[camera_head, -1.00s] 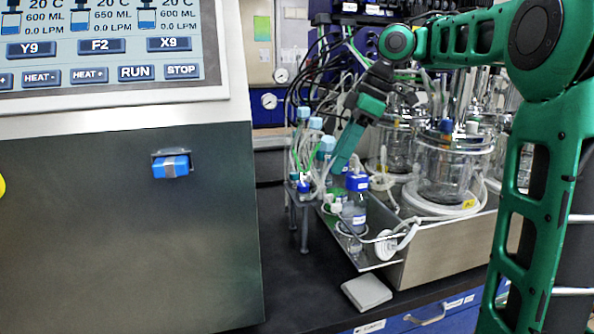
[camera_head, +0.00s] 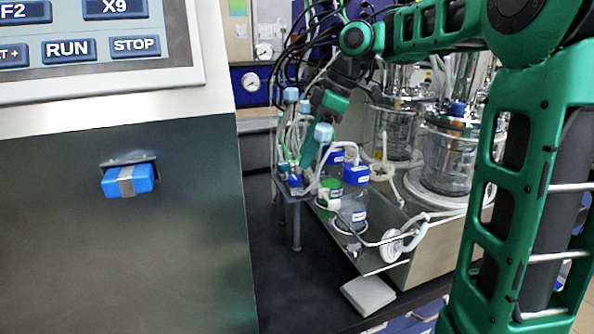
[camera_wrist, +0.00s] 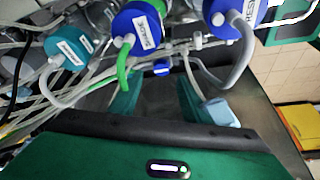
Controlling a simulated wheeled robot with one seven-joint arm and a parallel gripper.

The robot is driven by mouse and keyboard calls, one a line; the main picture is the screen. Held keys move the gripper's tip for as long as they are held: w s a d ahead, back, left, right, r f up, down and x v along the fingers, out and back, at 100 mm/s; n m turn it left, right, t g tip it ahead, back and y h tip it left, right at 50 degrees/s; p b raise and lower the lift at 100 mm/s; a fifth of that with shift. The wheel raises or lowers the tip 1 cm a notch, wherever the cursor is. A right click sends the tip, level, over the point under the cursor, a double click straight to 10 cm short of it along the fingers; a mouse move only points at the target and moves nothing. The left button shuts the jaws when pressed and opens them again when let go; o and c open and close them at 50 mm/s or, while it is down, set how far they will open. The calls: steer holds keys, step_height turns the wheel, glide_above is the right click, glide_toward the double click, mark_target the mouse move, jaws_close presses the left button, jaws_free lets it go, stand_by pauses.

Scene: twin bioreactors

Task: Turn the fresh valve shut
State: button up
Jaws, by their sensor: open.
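A small dark blue valve handle (camera_wrist: 162,68) sits on the tubing in the wrist view, just beyond and between my fingertips. It seems to be the small blue part (camera_head: 294,181) on the stand in the head view. My gripper (camera_wrist: 158,86) is open, with one green finger on each side of the handle's line; I cannot tell whether either touches it. In the head view my gripper (camera_head: 306,160) points down at the stand, partly hidden by tubing. Blue-capped bottles stand close by; the cap at the upper right of the wrist view (camera_wrist: 235,14) has a partly cut-off label.
Light blue blocks (camera_head: 322,132) and loose tubes crowd my gripper. Glass vessels (camera_head: 447,155) stand behind on a metal tray base. A control cabinet (camera_head: 120,230) with a blue fitting fills the left. A grey pad (camera_head: 368,295) lies on the black bench.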

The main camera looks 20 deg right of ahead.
mark_target(296, 177)
steer(key=x, duration=0.5)
steer(key=shift+s+a+f, duration=0.1)
steer(key=shift+f, duration=0.25)
steer(key=c, duration=1)
